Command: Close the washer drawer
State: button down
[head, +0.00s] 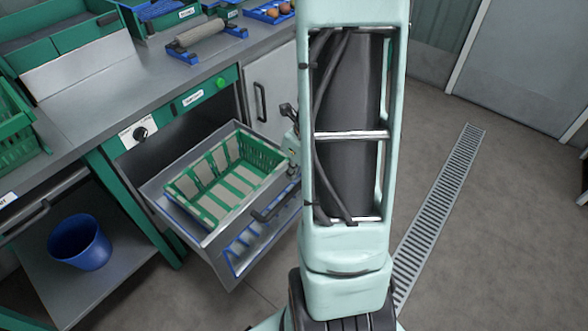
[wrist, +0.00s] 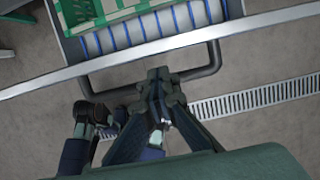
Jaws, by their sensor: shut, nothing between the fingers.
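The washer drawer (head: 222,256) is pulled out from under the bench at the centre left, a green crate (head: 262,156) inside it. Its dark handle (head: 268,209) is on the front. In the wrist view, the drawer's metal front edge (wrist: 130,62) crosses the picture, with blue bars and part of the crate (wrist: 80,14) beyond it. My gripper (wrist: 158,78) is shut and empty. Its fingertips overlap the middle of the handle bar (wrist: 203,73); I cannot tell whether they touch it. In the head view my arm covers the area right of the drawer.
A closed grey cabinet door (head: 272,85) is right of the drawer opening. A panel with a black knob (head: 141,133) is at the left. A blue bucket (head: 80,243) stands on the lower shelf. A floor drain grate (head: 440,205) runs across open floor at right.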

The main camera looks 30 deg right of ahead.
jog(key=b+x, duration=0.1)
jog(key=x, duration=0.4)
jog(key=shift+r, duration=0.1)
jog(key=shift+w+r, duration=0.1)
